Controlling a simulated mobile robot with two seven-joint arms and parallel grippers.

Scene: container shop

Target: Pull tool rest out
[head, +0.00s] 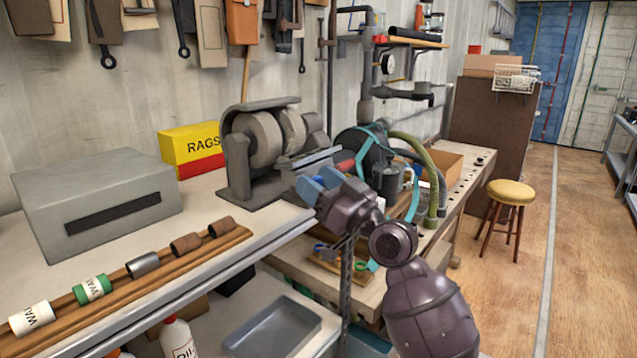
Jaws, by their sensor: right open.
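A grey bench grinder (262,150) with two round wheels stands on the near bench's back right. A flat grey plate (316,157), which looks like the tool rest, juts out at the front of the wheels. My right gripper (314,184) is open, its blue fingertips just in front of and below this plate in the picture. I cannot tell whether the fingers touch the plate. The gripper hides part of the grinder's right front. My left gripper is not in view.
A grey metal box (95,203) and a yellow rags box (192,148) stand left of the grinder. A wooden rack (190,252) with several cylinders lies along the bench's front edge. Behind my right arm is a cluttered second bench. A stool (510,192) stands on open floor at right.

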